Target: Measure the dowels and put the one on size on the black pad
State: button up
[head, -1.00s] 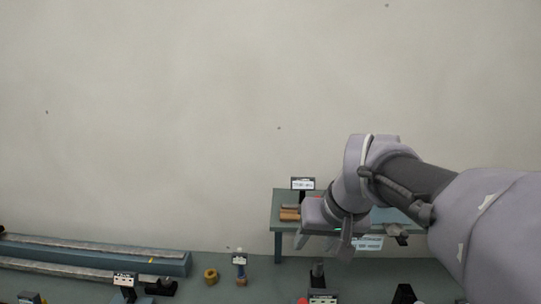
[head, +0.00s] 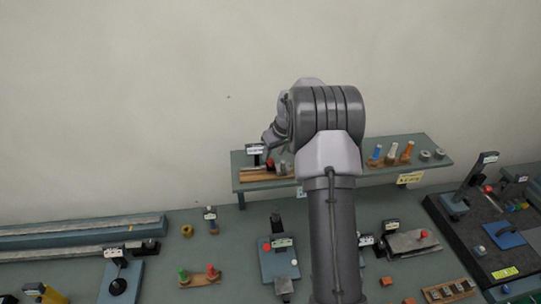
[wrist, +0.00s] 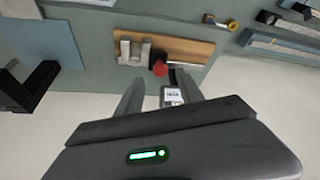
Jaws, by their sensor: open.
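In the wrist view, grey-white cylinders (wrist: 135,50), likely the dowels, stand side by side on a wooden board (wrist: 198,46). A red knob (wrist: 159,68) sits beside them. My gripper (wrist: 156,82) is open and empty, its fingers pointing toward this board with a gap to it. In the head view the board (head: 262,175) is at the left of the raised back shelf, and my gripper (head: 271,136) is above it, partly hidden by my arm. A dark mat (head: 465,230) lies at the right of the bench; I cannot tell whether it is the black pad.
The raised shelf (head: 440,160) also carries coloured pegs (head: 391,153) and grey rings (head: 425,155). Several small fixtures and a stand with red and green knobs (head: 200,275) fill the bench. A long rail (head: 60,237) lies at the left. My arm hides the bench's middle.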

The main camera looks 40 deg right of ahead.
aim_at(270, 160)
jog(key=shift+x, duration=1.9)
jog(key=shift+c, duration=0.5)
grip_shut()
jog(key=shift+a, duration=0.1)
